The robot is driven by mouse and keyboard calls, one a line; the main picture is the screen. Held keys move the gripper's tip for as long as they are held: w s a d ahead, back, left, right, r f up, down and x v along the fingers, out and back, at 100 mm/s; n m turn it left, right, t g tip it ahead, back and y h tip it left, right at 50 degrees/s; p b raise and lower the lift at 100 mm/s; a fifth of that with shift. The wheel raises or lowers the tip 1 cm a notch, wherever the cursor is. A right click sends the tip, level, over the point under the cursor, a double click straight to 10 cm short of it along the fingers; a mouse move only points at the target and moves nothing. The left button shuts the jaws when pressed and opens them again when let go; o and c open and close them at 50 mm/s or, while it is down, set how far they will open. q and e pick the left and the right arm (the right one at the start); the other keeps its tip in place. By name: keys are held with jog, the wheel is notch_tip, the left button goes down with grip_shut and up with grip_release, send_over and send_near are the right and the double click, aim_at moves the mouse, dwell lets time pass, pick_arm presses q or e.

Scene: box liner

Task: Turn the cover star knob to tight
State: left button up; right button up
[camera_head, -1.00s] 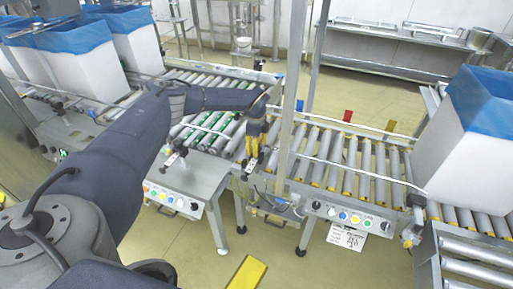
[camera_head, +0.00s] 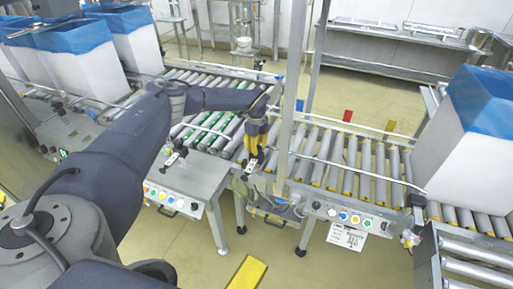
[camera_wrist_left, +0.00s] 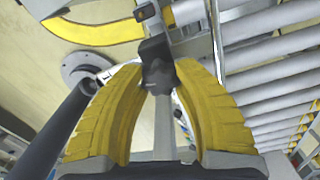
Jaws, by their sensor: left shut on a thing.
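The dark star knob (camera_wrist_left: 160,76) shows in the left wrist view between the yellow fingers of my left gripper (camera_wrist_left: 160,70). The fingers are closed on its sides. A grey rod or stem runs from the knob toward the palm side of the picture. In the head view my left gripper (camera_head: 256,140) points down at the near rail of the roller conveyor, beside an upright post, and hides most of the knob. Any tightness mark on the knob cannot be made out. My right gripper is not in view.
A tall metal post (camera_head: 291,110) stands just right of the gripper. A button panel (camera_head: 345,216) is on the conveyor front. A white box with a blue liner (camera_head: 470,145) stands at the right, and several more stand at the far left.

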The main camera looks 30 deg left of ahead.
pick_arm(q)
jog(key=m, duration=0.4)
jog(key=shift+m, duration=0.3)
jog(key=m, duration=0.3)
jog(key=shift+m, duration=0.3)
jog(key=m, duration=1.2)
jog(key=shift+m, duration=0.3)
jog(key=m, duration=0.3)
jog(key=shift+m, duration=0.4)
jog(key=m, duration=0.4)
jog(key=shift+m, duration=2.3)
